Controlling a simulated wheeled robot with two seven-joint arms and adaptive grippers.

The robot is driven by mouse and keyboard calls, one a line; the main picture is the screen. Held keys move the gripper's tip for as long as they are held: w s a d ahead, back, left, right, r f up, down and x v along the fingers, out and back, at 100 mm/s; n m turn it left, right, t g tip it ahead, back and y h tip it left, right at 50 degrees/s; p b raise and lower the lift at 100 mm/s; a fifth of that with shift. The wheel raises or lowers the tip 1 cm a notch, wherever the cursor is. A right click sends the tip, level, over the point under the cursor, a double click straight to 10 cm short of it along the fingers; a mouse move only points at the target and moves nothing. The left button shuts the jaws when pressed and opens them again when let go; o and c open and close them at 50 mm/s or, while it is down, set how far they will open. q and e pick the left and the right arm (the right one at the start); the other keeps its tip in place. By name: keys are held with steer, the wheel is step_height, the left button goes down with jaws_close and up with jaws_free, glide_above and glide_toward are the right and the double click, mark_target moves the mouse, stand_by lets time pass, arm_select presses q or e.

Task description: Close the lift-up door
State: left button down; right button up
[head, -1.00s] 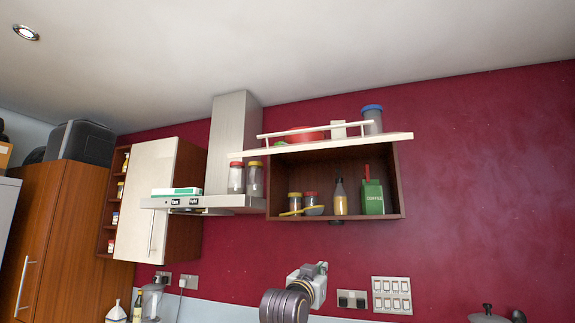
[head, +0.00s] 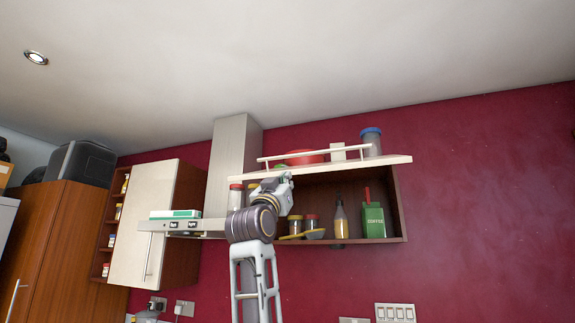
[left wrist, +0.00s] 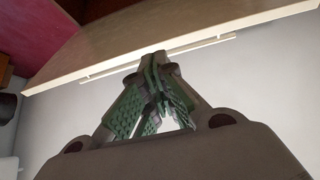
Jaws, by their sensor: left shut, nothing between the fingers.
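The lift-up door (head: 385,162) is raised, standing out roughly level from the top of an open wall cabinet (head: 398,205). A thin white rail handle (head: 310,154) runs along its outer face. My left gripper (head: 284,174) is at the door's left half, overlapping its edge in the head view. In the left wrist view my left gripper (left wrist: 158,56) has its fingers together and empty, with the tips near the door (left wrist: 120,50) and overlapping the handle (left wrist: 205,45). I cannot tell whether they touch. My right gripper is not in view.
The cabinet holds jars (head: 312,222), a bottle (head: 340,218) and a green coffee box (head: 374,220). A red bowl (head: 306,157) and blue-lidded jar (head: 371,141) show above the door. The range hood (head: 233,155) stands left. The wall to the right is clear.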

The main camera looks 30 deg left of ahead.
arm_select(q)
steer(key=shift+s+r+t, duration=0.5)
steer(key=shift+s+r, duration=1)
steer(key=shift+r, duration=1.25)
steer(key=shift+w+a+r+y+p, duration=0.6)
steer(key=shift+w+a+r+p, duration=0.6)
steer(key=shift+w+r+p, duration=1.55)
steer(key=shift+n, duration=0.3)
steer(key=w+f, duration=0.2)
steer(key=f, duration=0.1)
steer(key=shift+w+a+f+b, duration=0.1)
steer(key=shift+w+a+b, duration=0.1)
steer(key=shift+w+b, duration=0.15)
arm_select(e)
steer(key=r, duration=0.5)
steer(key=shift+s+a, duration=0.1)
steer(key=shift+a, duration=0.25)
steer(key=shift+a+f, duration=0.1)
arm_select(q)
steer(key=shift+f, duration=0.15)
